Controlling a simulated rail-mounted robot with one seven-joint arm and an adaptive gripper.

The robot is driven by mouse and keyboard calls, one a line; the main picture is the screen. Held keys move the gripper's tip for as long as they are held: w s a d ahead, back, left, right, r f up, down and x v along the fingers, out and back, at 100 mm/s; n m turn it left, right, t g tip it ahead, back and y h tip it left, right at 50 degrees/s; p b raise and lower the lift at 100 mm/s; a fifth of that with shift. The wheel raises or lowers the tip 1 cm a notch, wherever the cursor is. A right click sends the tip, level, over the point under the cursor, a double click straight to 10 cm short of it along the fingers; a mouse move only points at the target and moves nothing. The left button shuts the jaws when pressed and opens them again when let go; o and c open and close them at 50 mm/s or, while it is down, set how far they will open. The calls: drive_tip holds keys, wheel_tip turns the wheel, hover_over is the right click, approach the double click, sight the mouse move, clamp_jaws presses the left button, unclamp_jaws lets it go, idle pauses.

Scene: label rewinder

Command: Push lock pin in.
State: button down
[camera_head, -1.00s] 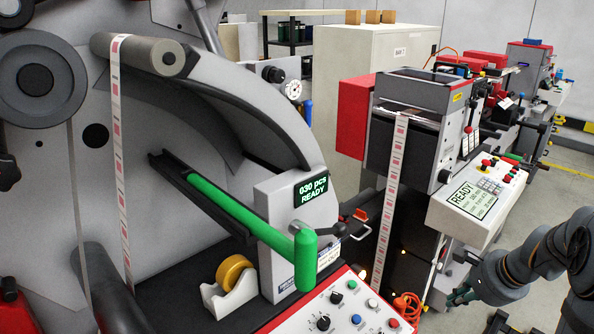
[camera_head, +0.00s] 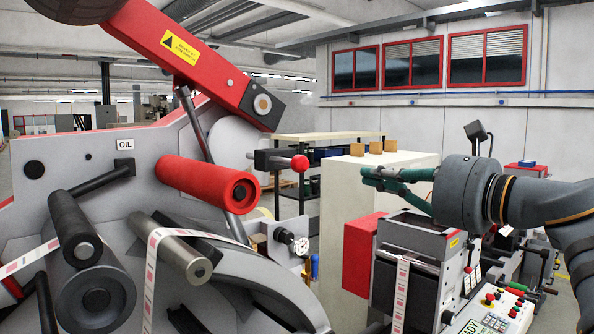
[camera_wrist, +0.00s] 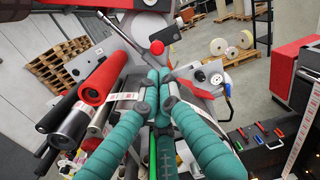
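A red ball knob (camera_head: 299,162) sits on a short rod from a black block (camera_head: 268,160), right of the red roller. It looks like the lock pin. The knob stands clear of the block. In the wrist view the red knob (camera_wrist: 157,47) shows just beyond my fingertips, near the picture's middle. My gripper (camera_head: 365,177) has teal fingers that point left toward the knob, apart from it and slightly lower. The fingertips (camera_wrist: 157,76) meet in the wrist view, with nothing seen between them.
A red roller (camera_head: 208,184) and dark rollers (camera_head: 75,228) jut from the grey machine panel. A red arm with a yellow label (camera_head: 200,55) hangs above. A pale cabinet (camera_head: 345,190) stands behind.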

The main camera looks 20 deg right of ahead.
drive_tip(key=m, duration=0.1)
drive_tip(key=a+m+y, duration=0.1)
drive_tip(key=m, duration=0.1)
drive_tip(key=shift+s+f, duration=0.1)
drive_tip(key=shift+s, duration=0.05)
drive_tip(key=shift+d, duration=0.15)
drive_tip(key=p, duration=0.5)
approach(303, 167)
drive_tip(key=x, duration=0.6)
drive_tip(key=shift+w, duration=0.4)
